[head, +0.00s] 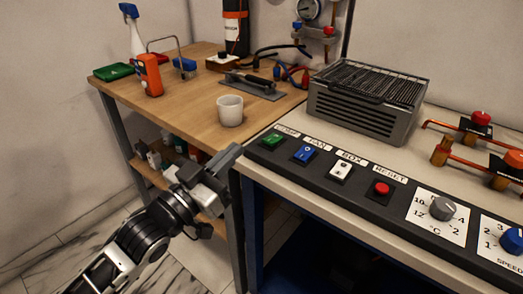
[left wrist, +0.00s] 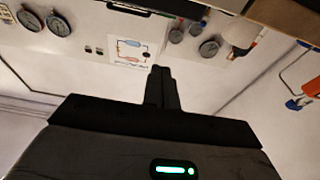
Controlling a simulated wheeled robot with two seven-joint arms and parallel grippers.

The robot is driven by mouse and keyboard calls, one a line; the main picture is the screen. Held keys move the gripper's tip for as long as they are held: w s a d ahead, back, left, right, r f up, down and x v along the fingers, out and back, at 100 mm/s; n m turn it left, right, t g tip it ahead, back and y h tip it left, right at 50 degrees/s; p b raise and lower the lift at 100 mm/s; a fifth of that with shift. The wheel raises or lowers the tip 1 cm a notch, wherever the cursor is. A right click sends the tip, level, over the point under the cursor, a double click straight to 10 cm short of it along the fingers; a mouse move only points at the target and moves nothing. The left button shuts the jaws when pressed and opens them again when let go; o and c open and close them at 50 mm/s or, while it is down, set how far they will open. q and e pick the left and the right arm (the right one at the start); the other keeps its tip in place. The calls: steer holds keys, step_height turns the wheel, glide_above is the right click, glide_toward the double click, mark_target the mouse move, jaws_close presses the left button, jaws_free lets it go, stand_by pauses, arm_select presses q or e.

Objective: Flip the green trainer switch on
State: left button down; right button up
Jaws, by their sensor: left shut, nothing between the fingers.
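The green switch (head: 272,141) is a rocker at the left end of the black control panel (head: 323,178), under a small white label I cannot read well. Whether it is on or off I cannot tell. My left gripper (head: 236,150) comes in from the lower left, just left of the panel's end, its tips pointing toward the green switch but apart from it. In the left wrist view its fingers (left wrist: 158,82) are pressed together, with nothing between them. The switch cannot be made out in the left wrist view. My right gripper is in neither view.
Right of the green switch are a blue switch (head: 306,154), a white switch (head: 341,172), a red button (head: 380,190) and a grey knob (head: 441,208). A grey grill-topped box (head: 360,110) stands behind the panel. A white cup (head: 230,110) stands on the wooden table (head: 185,100).

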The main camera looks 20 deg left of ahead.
arm_select(q)
step_height(320, 180, up, 2)
glide_above(262, 150)
step_height(262, 150, down, 3)
steer(key=shift+f, duration=0.5)
stand_by(0.4)
